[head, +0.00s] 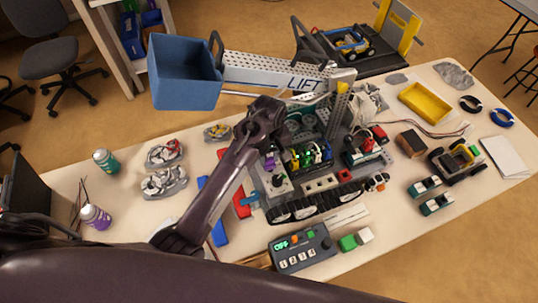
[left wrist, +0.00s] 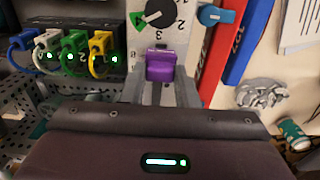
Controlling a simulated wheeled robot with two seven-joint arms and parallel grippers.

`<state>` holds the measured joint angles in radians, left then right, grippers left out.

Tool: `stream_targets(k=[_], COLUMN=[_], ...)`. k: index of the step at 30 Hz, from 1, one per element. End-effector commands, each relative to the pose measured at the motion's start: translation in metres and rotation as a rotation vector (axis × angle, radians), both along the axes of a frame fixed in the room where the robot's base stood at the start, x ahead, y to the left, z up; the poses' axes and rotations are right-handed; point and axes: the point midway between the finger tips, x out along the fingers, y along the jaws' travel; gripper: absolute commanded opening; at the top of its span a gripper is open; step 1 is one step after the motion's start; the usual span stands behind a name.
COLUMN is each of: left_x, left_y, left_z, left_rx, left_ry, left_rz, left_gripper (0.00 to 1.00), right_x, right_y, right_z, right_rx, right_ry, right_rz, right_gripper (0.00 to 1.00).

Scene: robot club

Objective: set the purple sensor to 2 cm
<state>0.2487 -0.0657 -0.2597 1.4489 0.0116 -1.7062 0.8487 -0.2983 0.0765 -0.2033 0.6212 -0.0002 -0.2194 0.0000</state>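The purple sensor (left wrist: 160,66) is a small block on the front of the grey panel, just below a black dial (left wrist: 158,14) with numbers around it. In the head view the sensor (head: 269,163) shows small on the tracked machine, beside my left wrist. My left gripper (left wrist: 160,88) has a grey finger close against each side of the sensor and looks shut on it. The fingertips are partly hidden in the head view by my arm. No centimetre scale can be read. My right gripper is not in view.
Coloured plugs (left wrist: 75,52) sit left of the sensor, and a blue lever (left wrist: 216,15) is at upper right. Red and blue bars (left wrist: 232,50) lie to the right. The tracked machine's LIFT boom (head: 285,75) carries a blue bucket (head: 185,80) above the table (head: 120,232).

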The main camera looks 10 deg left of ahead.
Motion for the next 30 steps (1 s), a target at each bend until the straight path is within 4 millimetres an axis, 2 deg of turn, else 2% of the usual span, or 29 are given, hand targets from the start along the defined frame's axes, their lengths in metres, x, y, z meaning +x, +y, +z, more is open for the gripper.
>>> stream_targets(k=[1,3,4,10,15,19,29,30], left_x=[0.000,0.000,0.000,0.005,0.032,0.047,0.049,0.049], left_y=[0.000,0.000,0.000,0.003,0.021,0.031,0.033,0.033], left_z=[0.000,0.000,0.000,0.001,0.002,0.002,0.000,0.000], left_rx=[0.000,0.000,0.000,0.001,0.001,0.001,0.000,0.000], left_ry=[0.000,0.000,0.000,-0.002,-0.004,-0.003,-0.001,-0.001], left_rz=[0.000,0.001,0.001,0.002,0.002,0.002,0.001,0.001], left_gripper=[0.10,0.01,0.00,0.00,0.00,0.00,0.00,0.30], right_x=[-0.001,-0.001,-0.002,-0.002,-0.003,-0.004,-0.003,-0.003], right_y=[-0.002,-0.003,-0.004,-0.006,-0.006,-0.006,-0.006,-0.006], right_z=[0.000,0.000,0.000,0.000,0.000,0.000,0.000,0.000], right_rx=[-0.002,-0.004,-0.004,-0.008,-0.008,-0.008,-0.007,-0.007], right_ry=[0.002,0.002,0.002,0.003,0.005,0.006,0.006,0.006], right_rz=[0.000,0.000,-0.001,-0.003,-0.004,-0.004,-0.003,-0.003], right_gripper=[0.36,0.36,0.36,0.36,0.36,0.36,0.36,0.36])
